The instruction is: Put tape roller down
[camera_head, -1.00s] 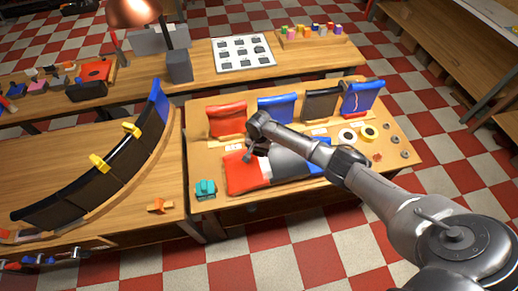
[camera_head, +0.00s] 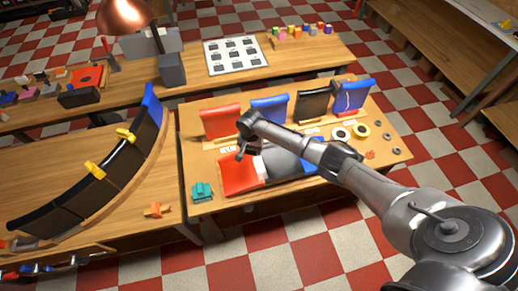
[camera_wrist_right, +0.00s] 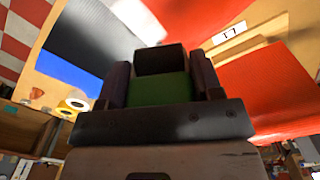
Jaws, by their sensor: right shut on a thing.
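My right gripper (camera_head: 243,152) is above the red end of the flat panel on the right-hand bench. In the right wrist view, its two fingers (camera_wrist_right: 160,85) are shut on a green block with a dark top, which looks like the tape roller (camera_wrist_right: 173,90). The thing shows only small and dark in the head view. A red flat panel (camera_head: 238,177) lies beneath, with grey, black and blue parts to its right. My left gripper is not in view.
Red (camera_head: 221,121), blue (camera_head: 270,111) and black (camera_head: 312,104) panels stand along the bench's back. White (camera_head: 341,134) and yellow (camera_head: 361,131) tape rolls lie at right. A teal item (camera_head: 202,192) sits at the front left corner. A curved black panel row (camera_head: 95,182) occupies the left bench.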

